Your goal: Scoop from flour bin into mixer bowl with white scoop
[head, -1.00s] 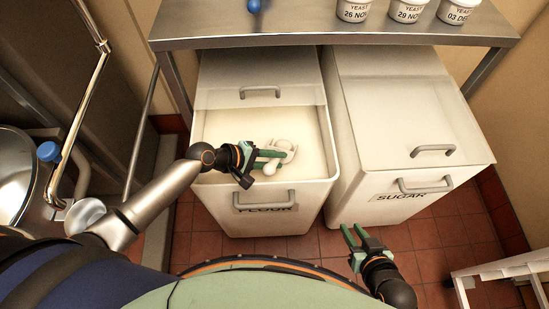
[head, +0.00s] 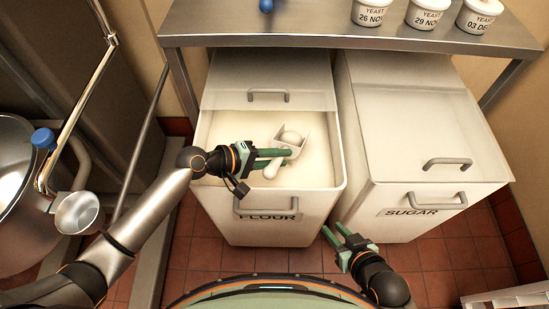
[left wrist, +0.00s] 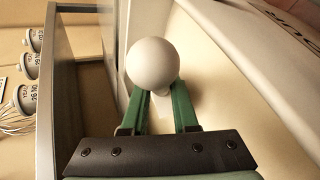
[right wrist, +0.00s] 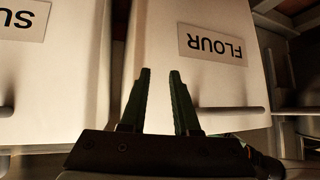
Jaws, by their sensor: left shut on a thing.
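The white scoop (head: 301,146) is inside the open flour bin (head: 337,190), with a rounded white mass in its pan. My left gripper (head: 288,157) is shut on the scoop, and the handle end (head: 270,171) sticks out below the fingers. In the left wrist view a white ball-shaped form (left wrist: 153,64) shows at the fingertips of the left gripper (left wrist: 162,108); its link to the scoop is hidden. A large steel bowl (head: 12,205), likely the mixer bowl, is cut off at the left edge. My right gripper (head: 334,232) is open and empty in front of the bins.
The closed sugar bin (head: 425,130) stands right of the flour bin. A steel table (head: 300,28) with yeast tubs (head: 425,14) overhangs both bins at the back. A white rack (head: 515,298) stands lower right.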

